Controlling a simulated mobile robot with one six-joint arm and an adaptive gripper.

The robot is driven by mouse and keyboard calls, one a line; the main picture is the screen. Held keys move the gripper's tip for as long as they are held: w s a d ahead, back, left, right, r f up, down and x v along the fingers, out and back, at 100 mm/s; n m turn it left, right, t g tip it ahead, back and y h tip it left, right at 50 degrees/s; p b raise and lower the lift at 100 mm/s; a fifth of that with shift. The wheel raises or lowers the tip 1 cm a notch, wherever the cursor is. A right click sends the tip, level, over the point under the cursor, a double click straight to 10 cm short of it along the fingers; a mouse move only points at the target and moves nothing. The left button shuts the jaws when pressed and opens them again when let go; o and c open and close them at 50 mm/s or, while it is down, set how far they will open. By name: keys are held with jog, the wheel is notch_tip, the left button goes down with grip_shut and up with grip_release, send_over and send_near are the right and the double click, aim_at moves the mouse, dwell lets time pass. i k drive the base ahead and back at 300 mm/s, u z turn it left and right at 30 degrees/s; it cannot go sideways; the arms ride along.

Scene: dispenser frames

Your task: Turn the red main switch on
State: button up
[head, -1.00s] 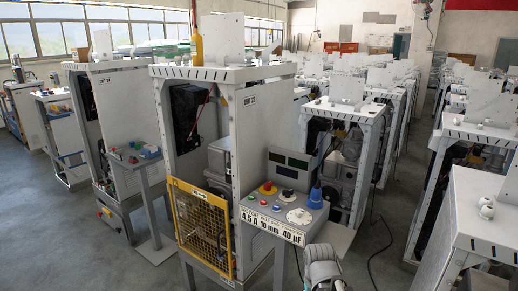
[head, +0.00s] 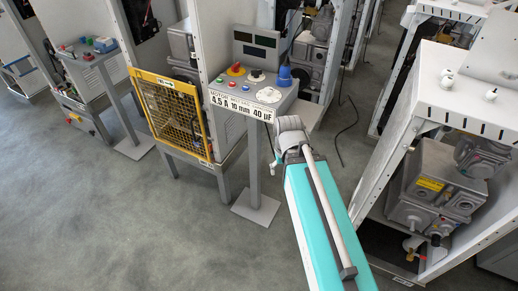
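The red main switch (head: 236,69) is a red knob on a yellow base, at the back left of the grey control panel (head: 252,99) in the head view. Its exact turn position is too small to tell. My teal arm (head: 318,225) comes up from the bottom of the picture. Its grey wrist end (head: 290,130) is in front of and to the right of the panel, apart from the switch in the picture. My gripper's fingers do not show; they are hidden or out of view.
The panel also carries a black selector (head: 257,76), a blue knob (head: 284,77), a white dial (head: 268,95) and small buttons. A yellow mesh guard (head: 172,112) stands left of it. Machine frames (head: 425,200) stand at the right. The floor (head: 130,220) at front left is clear.

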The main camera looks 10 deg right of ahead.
aim_at(235, 69)
jog(key=z, duration=0.05)
jog(key=k, duration=0.65)
jog(key=u, duration=0.6)
jog(key=i, duration=1.4)
jog(key=z, duration=0.55)
